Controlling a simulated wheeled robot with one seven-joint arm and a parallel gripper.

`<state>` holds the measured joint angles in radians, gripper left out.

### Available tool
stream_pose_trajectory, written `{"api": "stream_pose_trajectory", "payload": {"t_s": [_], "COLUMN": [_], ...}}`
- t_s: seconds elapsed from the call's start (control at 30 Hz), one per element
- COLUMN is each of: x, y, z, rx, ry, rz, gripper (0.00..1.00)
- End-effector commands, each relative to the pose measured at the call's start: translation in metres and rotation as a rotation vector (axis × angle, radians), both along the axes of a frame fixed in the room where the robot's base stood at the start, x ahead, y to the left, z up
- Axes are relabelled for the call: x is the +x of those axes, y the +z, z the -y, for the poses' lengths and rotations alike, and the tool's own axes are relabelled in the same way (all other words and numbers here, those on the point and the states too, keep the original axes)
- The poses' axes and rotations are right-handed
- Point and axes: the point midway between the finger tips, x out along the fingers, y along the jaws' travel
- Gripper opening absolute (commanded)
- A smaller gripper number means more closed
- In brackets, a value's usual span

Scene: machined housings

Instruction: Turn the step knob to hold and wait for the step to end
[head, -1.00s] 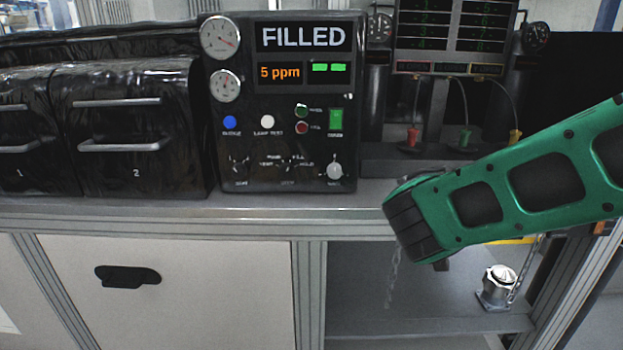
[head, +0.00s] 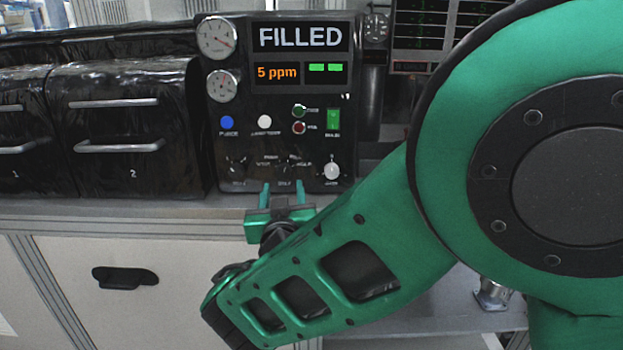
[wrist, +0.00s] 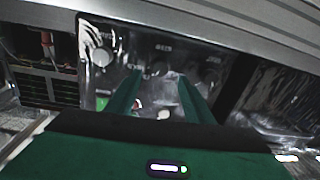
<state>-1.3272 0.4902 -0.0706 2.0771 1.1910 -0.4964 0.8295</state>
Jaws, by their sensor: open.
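The black control panel (head: 226,112) reads FILLED and 5 ppm, with two green bars lit. The dark step knob (head: 286,166) is the middle of three knobs along its bottom row. Small labels ring it, HOLD among them on its right side; its pointer direction is too small to read. My gripper (head: 283,189) is open, its two green fingers pointing at the panel just below and in front of that knob. In the wrist view my gripper (wrist: 160,78) has its fingers apart, facing the upside-down panel. I cannot tell whether they touch the knob.
A pale-capped knob (head: 331,170) sits right of the step knob and a dark knob (head: 237,168) left of it. Above are a blue button (head: 227,122), a white button (head: 265,121) and a green switch (head: 333,119). Black drawers (head: 120,125) stand to the left.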

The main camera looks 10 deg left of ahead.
Motion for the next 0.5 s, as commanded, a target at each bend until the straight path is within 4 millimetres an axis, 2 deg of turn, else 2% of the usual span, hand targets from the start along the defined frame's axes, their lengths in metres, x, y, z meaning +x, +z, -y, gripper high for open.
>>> {"api": "stream_pose_trajectory", "payload": {"t_s": [0.03,0.2,0.5], "x": [0.011,0.039,0.069], "y": [0.000,0.000,0.000], "z": [-0.002,-0.011,-0.020], "rx": [0.001,0.002,0.001], "ry": [-0.004,-0.004,-0.002], "rz": [0.001,0.000,0.000], "gripper": [0.47,0.47,0.47]}}
